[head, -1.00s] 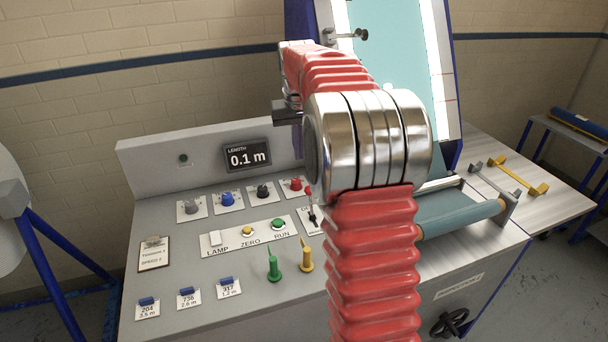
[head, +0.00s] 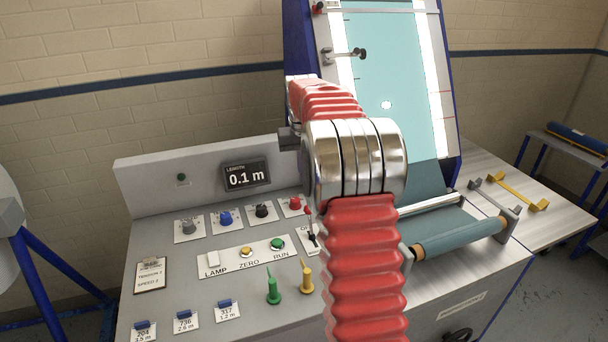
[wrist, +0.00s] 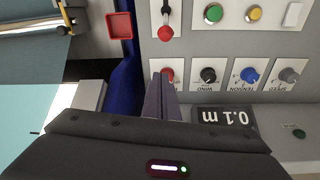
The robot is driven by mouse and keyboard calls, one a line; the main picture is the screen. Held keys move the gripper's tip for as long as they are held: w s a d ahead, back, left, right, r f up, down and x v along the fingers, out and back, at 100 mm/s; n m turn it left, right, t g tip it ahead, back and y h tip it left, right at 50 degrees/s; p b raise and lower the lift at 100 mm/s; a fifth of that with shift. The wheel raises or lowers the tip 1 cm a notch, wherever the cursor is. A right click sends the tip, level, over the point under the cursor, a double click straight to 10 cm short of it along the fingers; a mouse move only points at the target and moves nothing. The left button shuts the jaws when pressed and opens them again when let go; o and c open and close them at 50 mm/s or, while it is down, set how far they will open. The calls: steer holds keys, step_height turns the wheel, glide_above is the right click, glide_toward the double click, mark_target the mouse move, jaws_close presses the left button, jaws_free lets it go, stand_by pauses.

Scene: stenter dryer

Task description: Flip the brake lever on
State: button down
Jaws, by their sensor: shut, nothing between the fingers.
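A small lever with a red ball end (head: 308,210) stands on a white plate at the right of the console, partly behind my arm; its label is cut off, so I cannot tell whether it is the brake lever. The lever also shows at the top of the wrist view (wrist: 166,32), its red ball toward the red knob. My gripper (wrist: 162,78) is shut and empty. Its fingertips appear over the plate of the red knob (wrist: 167,73), apart from the lever in the picture. In the head view my wrist hides most of the gripper.
The panel also carries black (head: 262,211), blue (head: 226,218) and grey knobs, a green RUN button (head: 277,244) and a yellow ZERO button (head: 246,251). Green (head: 273,289) and yellow (head: 307,279) upright pegs stand in front. A cloth roll (head: 460,236) lies right of my arm.

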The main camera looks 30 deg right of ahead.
steer(key=f, duration=0.7)
steer(key=shift+w+d+f, duration=0.25)
steer(key=shift+d+f, duration=0.05)
steer(key=shift+f, duration=0.05)
steer(key=s, duration=0.1)
steer(key=s+a, duration=0.1)
steer(key=s, duration=0.1)
steer(key=shift+s+a+r, duration=0.2)
steer(key=shift+a+r, duration=0.1)
steer(key=shift+r, duration=0.1)
steer(key=shift+a+r, duration=0.1)
steer(key=shift+a, duration=0.05)
